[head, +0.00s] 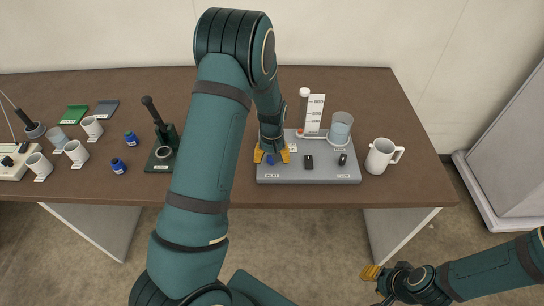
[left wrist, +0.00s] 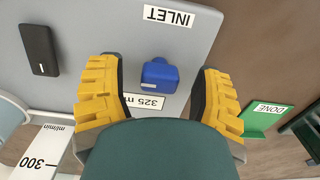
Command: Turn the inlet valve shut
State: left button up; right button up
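The inlet valve is a blue knob on the grey panel (head: 330,177), beside the INLET label (left wrist: 168,16). In the left wrist view the blue knob (left wrist: 160,75) sits between my left gripper's two yellow fingers (left wrist: 155,95), with a gap on each side. In the head view my left gripper (head: 271,156) is over the panel's left part, with the blue knob (head: 270,160) partly showing between the fingers. The left gripper is open. My right gripper (head: 371,273) is low at the right, in front of the table; its finger opening is unclear.
The panel also bears a black switch (head: 309,162), a dark knob (head: 342,159), a scaled tube (head: 303,108) and a clear beaker (head: 340,128). A white mug (head: 382,156) stands to the right. A dark green press (head: 163,140), cups and blue jars stand left.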

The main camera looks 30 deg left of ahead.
pick_arm(q)
jog(key=shift+w+r, duration=0.15)
jog(key=shift+r, duration=0.4)
notch_tip(320, 180, up, 11)
dwell(0.7)
